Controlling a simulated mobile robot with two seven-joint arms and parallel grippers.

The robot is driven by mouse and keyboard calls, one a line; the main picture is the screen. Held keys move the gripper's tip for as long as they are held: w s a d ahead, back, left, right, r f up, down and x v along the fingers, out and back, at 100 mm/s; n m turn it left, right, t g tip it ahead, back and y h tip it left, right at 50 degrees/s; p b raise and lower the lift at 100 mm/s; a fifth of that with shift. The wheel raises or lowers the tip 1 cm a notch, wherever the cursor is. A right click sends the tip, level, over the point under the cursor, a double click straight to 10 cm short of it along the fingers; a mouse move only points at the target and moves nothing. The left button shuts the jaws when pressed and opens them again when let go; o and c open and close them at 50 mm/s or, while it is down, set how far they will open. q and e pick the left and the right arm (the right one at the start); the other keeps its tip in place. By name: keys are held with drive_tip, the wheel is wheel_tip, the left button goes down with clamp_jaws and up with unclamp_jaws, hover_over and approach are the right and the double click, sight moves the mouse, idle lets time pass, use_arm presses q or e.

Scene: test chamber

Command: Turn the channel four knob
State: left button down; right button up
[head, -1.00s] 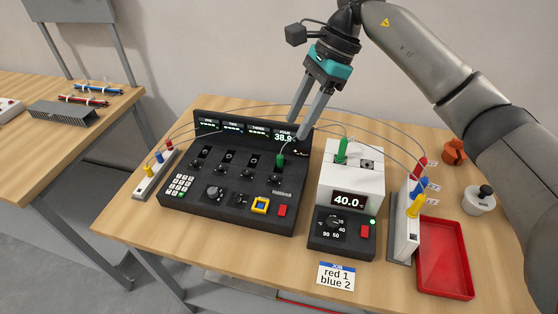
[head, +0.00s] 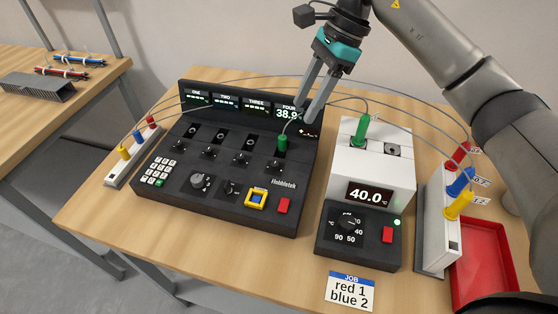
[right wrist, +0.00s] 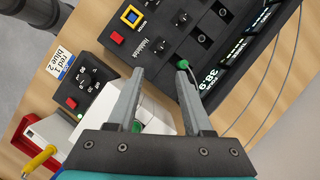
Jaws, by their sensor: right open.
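The channel four knob (head: 273,165) is a small black knob on the black console (head: 240,205). It is the rightmost of the row, just below the green plug (head: 282,143) in the channel four socket. The FOUR display (head: 289,112) reads about 38.9. My right gripper (head: 307,115) is open and empty, fingers pointing down, above the console's back right part. In the right wrist view the open fingers (right wrist: 160,70) show with the green plug (right wrist: 183,65) by one fingertip. My left gripper is not in view.
A white heater block (head: 372,165) reading 40.0 stands right of the console, with a green plug in its top. Thin grey cables arch behind and over the console. Socket strips (head: 437,240) stand at both sides.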

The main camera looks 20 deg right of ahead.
sight(275, 163)
drive_tip(key=x, duration=1.4)
drive_tip(key=shift+w+a+f, duration=0.1)
drive_tip(key=shift+a+f, duration=0.05)
drive_tip(key=shift+f, duration=0.1)
clamp_jaws()
